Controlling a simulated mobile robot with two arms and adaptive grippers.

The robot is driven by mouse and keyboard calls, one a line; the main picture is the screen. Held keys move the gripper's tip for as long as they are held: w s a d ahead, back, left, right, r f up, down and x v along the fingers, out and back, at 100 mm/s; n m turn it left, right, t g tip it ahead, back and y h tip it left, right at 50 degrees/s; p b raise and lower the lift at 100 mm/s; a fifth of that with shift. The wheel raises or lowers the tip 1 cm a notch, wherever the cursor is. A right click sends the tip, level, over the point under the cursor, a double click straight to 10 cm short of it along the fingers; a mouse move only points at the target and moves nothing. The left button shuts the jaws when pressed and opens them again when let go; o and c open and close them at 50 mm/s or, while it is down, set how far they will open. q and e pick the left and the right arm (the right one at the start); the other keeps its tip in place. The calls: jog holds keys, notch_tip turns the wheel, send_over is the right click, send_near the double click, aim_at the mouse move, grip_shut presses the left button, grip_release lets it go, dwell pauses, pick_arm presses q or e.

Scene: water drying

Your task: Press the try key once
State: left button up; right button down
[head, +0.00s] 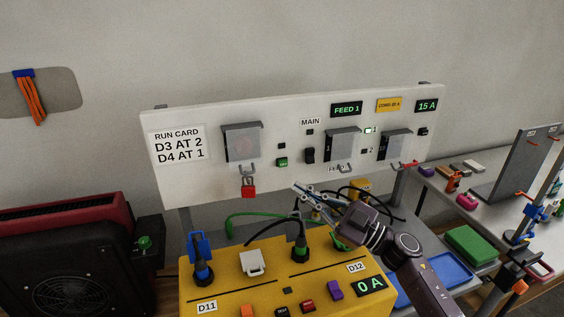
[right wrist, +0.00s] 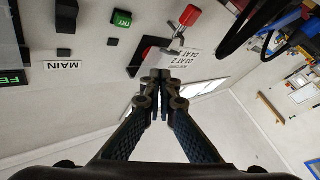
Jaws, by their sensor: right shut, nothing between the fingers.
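The try key (head: 281,162) is a small green lit key on the white panel (head: 220,185), left of the black MAIN switch (head: 310,155). In the right wrist view the try key (right wrist: 122,19) reads TRY and stands at the upper left. My right gripper (head: 297,187) is shut and empty, in front of the panel, below and a little right of the try key in the head view. Its closed tips (right wrist: 160,76) show in the wrist view, apart from the key in the picture. The gap to the panel is hard to judge. My left gripper is out of view.
A red padlock (head: 248,188) hangs below the left clear cover (head: 241,142), close to the key. The yellow box (head: 225,280) with black plugs and cables stands below the panel. A green cable (head: 250,216) arcs near my right gripper.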

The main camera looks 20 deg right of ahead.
aim_at(283, 163)
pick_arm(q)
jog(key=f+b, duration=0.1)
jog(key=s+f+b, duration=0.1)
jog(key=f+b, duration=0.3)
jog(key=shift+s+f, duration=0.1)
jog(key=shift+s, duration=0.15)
pick_arm(e)
jog(key=w, duration=0.9)
jog(key=shift+a, duration=0.15)
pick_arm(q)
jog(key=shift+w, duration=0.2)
pick_arm(e)
jog(key=shift+s, duration=0.1)
dwell(0.3)
jog(key=shift+w, duration=0.45)
